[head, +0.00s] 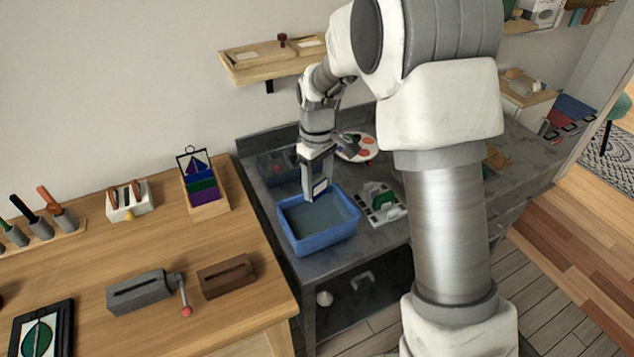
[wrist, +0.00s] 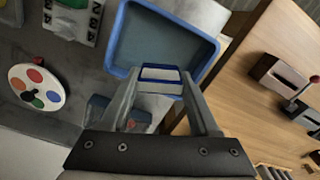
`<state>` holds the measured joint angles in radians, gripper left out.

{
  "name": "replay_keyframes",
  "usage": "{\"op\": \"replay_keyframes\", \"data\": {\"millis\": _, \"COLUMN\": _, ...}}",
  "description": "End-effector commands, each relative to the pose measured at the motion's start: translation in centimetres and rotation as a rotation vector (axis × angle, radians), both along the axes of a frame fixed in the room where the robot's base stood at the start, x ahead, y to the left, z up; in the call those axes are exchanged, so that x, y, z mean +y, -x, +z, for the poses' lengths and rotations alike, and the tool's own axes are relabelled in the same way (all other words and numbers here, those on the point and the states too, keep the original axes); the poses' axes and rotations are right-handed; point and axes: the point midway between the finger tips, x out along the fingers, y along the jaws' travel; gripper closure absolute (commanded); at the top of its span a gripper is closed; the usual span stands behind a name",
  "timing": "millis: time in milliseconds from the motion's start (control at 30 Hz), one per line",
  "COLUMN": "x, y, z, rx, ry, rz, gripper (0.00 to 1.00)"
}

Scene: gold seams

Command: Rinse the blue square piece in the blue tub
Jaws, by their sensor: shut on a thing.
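The blue tub (head: 330,243) stands on the grey bench, and it also shows in the wrist view (wrist: 119,40). My gripper (head: 314,190) points down at the tub's back edge. In the wrist view my gripper (wrist: 160,88) is shut on the blue square piece (wrist: 160,73), a small piece with a blue edge and a pale face. In the head view the piece (head: 320,187) shows between the fingertips, near the back rim of the tub. I cannot tell whether its lower edge is below the rim.
A round palette with coloured spots (head: 357,147) lies behind the tub. A white board with a green thing (head: 381,203) is right of the tub. The wooden table (head: 150,249) on the left bears a grey slotted block (head: 141,292) with a lever and a rack of coloured panes (head: 204,190).

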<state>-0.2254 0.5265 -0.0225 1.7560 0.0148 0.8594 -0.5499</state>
Motion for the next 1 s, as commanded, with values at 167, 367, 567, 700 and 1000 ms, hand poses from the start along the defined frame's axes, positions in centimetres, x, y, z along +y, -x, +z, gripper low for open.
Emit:
{"op": "replay_keyframes", "data": {"millis": 167, "x": 0.0, "y": 0.0, "z": -0.5, "rx": 0.000, "ry": 0.000, "rz": 0.000, "gripper": 0.98}}
{"op": "replay_keyframes", "data": {"millis": 367, "x": 0.0, "y": 0.0, "z": -1.9, "rx": 0.000, "ry": 0.000, "rz": 0.000, "gripper": 0.98}}
{"op": "replay_keyframes", "data": {"millis": 567, "x": 0.0, "y": 0.0, "z": -3.9, "rx": 0.000, "ry": 0.000, "rz": 0.000, "gripper": 0.98}}
{"op": "replay_keyframes", "data": {"millis": 700, "x": 0.0, "y": 0.0, "z": -5.3, "rx": 0.000, "ry": 0.000, "rz": 0.000, "gripper": 0.98}}
{"op": "replay_keyframes", "data": {"millis": 1000, "x": 0.0, "y": 0.0, "z": -8.3, "rx": 0.000, "ry": 0.000, "rz": 0.000, "gripper": 0.98}}
